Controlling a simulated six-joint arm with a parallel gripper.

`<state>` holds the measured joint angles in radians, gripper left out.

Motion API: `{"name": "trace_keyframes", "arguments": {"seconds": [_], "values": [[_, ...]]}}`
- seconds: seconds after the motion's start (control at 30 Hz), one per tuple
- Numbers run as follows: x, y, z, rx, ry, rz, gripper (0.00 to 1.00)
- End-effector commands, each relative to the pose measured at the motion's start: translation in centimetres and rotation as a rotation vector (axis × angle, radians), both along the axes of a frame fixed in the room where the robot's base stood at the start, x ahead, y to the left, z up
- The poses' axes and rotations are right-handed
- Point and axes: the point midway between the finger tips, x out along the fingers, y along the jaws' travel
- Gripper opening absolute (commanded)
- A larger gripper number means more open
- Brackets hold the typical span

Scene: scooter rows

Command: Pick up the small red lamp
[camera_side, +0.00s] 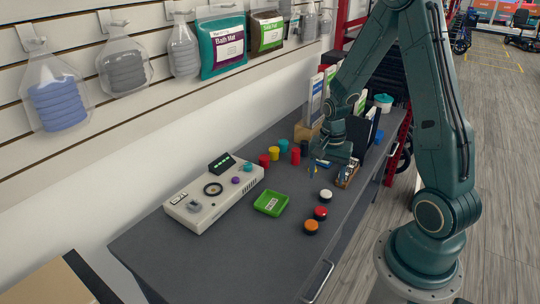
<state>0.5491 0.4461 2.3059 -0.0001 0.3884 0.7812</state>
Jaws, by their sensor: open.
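A small round red lamp (320,212) with a dark base stands on the grey bench top, between a white-topped one (325,195) and an orange-topped one (310,227). Red cylinders (264,160) also stand farther back, beside a yellow one (273,153) and a teal one (283,144). I cannot tell for certain which red piece is the lamp named. My gripper (318,166) is open and points down over the bench, behind the round red-topped piece and apart from it. The fingertips are small and partly unclear here.
A green tray (270,210) lies left of the round pieces, next to a white control box (214,194). A small wooden holder (347,174) stands close right of my gripper. Upright packs (315,99) stand behind. The bench's front left is clear.

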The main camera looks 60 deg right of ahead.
Motion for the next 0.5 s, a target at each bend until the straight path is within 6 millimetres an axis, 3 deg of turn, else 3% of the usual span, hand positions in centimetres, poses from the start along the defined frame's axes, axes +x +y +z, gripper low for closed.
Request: {"name": "trace_keyframes", "arguments": {"seconds": [0.27,0.5], "values": [[0.0,-0.1,-0.3,0.001,0.001,-0.007,0.65],[-0.1,0.0,-2.0,0.002,0.004,-0.006,0.65]]}}
